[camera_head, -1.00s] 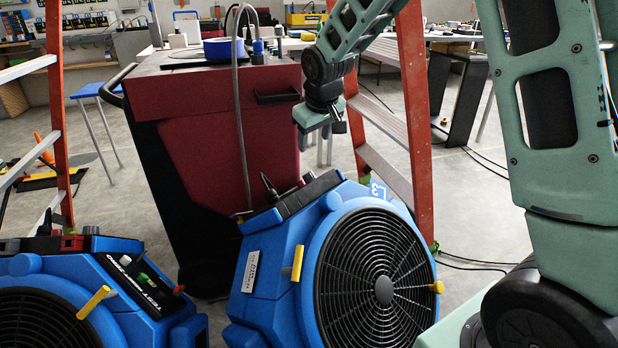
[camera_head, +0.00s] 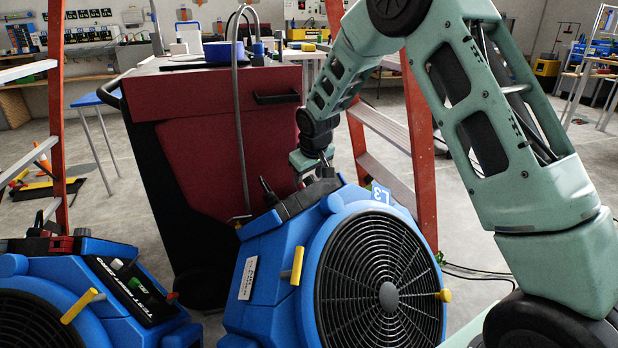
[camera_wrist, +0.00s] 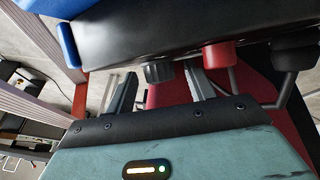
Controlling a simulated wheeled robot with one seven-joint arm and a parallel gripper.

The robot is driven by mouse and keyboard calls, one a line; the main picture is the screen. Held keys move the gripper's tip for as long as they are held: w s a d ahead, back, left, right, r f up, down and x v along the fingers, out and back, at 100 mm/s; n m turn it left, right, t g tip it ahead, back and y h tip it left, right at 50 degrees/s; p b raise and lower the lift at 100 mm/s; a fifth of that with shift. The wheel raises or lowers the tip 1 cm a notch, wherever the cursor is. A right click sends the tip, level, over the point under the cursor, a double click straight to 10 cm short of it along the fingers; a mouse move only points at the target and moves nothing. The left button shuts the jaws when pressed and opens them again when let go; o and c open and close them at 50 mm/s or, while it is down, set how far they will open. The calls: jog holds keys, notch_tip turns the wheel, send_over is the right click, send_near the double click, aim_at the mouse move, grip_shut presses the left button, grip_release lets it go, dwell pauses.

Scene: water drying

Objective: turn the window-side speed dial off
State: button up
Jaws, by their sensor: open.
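The blue fan (camera_head: 265,268), tagged L3, stands in the middle of the head view with a black control panel (camera_head: 297,200) on top. In the wrist view this black panel (camera_wrist: 190,28) carries a dark grey knob (camera_wrist: 158,72) and a red knob (camera_wrist: 218,55). My gripper (camera_head: 318,168) is low over the panel, pointing at its knob side. In the wrist view my open gripper (camera_wrist: 160,84) has its fingers on either side of the grey knob, apparently not closed on it. I cannot tell which knob is window-side; the dial markings are hidden.
A second blue fan (camera_head: 90,275) with its own knobs stands at the left. A red cart (camera_head: 225,130) is close behind the middle fan. An orange stepladder (camera_head: 420,120) stands behind to the right. Bare concrete floor shows further right.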

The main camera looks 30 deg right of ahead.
jog(key=c, duration=1)
jog(key=shift+o, duration=0.2)
jog(key=shift+d+r+p, duration=0.1)
jog(key=shift+r+p, duration=0.05)
jog(key=shift+p, duration=0.4)
